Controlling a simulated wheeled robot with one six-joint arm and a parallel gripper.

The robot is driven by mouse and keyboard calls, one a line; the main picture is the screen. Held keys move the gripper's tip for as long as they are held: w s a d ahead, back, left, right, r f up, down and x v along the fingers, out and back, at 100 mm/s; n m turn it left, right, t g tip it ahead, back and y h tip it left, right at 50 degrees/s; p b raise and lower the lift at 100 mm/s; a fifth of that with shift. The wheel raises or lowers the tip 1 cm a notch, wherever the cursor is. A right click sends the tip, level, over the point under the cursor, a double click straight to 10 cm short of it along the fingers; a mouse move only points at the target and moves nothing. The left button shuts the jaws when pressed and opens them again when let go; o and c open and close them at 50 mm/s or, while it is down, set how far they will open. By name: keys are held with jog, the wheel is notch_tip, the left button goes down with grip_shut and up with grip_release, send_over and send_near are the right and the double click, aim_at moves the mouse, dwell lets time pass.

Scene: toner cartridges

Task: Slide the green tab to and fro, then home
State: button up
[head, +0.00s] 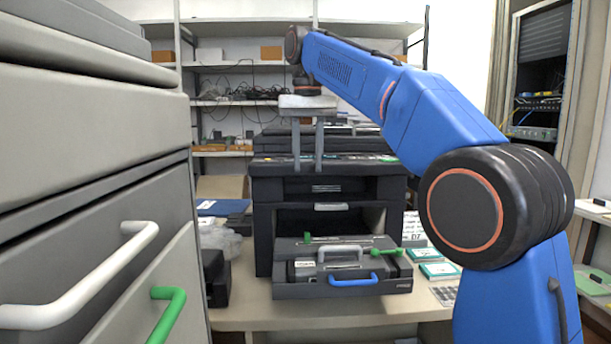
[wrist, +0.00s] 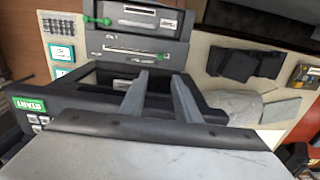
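The green tab (head: 308,237) stands at the left end of a pale slot on the dark cartridge unit in the printer's pulled-out tray (head: 300,291). In the wrist view, turned about, the tab (wrist: 160,57) is near the slot's right end. A second green piece, a T-shaped handle (head: 385,251), sits at the tray's right and also shows in the wrist view (wrist: 97,21). My gripper (head: 309,170) points down above the printer top, behind and above the tab. Its two fingers (wrist: 158,82) are apart with nothing between them.
The black printer (head: 262,220) stands on a pale table (head: 240,316). The tray has a blue front handle (head: 353,281) and a grey handle (head: 340,249). A grey drawer cabinet (head: 90,130) fills the left side. Teal-and-white boxes (head: 438,271) lie to the right.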

aim_at(307, 232)
notch_tip(307, 232, down, 17)
jog(key=shift+f, duration=0.2)
dwell(0.6)
jog(key=shift+c, duration=0.3)
grip_shut()
